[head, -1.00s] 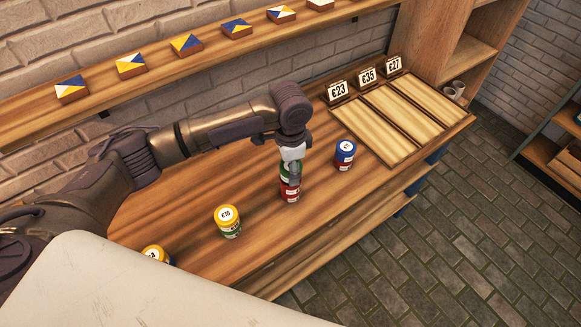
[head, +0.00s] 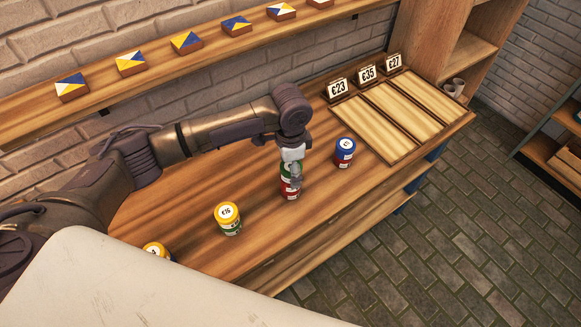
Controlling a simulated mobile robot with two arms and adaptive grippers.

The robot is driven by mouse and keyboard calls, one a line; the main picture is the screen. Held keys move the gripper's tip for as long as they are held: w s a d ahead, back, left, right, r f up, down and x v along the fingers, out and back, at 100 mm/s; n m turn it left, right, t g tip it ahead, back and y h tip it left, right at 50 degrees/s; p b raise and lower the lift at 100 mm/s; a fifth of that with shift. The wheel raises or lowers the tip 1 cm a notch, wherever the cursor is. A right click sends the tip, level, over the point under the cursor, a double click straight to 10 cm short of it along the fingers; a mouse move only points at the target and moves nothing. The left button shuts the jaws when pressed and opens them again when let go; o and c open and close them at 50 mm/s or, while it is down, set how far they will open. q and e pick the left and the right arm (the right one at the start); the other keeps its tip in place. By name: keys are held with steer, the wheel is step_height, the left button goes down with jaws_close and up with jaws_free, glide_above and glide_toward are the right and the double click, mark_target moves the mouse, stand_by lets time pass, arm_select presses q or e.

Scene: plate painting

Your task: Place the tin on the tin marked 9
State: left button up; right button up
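My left gripper (head: 294,176) points down over a two-tin stack at the middle of the wooden counter. A green tin (head: 285,171) shows between and behind its fingers, above a red tin (head: 291,194). The fingers hide much of the green tin and its label, and I cannot tell whether they grip it. A stack with a yellow tin marked 16 (head: 227,212) over a green tin (head: 230,230) stands to the left. A blue tin (head: 345,146) tops a red tin (head: 344,162) to the right. No 9 is readable. My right gripper is out of view.
Another yellow-topped tin (head: 155,249) is partly hidden at the lower left. Wooden trays (head: 415,112) with price signs 23, 35 and 27 (head: 366,77) lie at the counter's right end. A wall shelf (head: 210,58) holds several painted blocks. Bare counter lies between the stacks.

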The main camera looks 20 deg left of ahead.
arm_select(q)
step_height(320, 180, up, 12)
steer(key=b, duration=0.2)
stand_by(0.4)
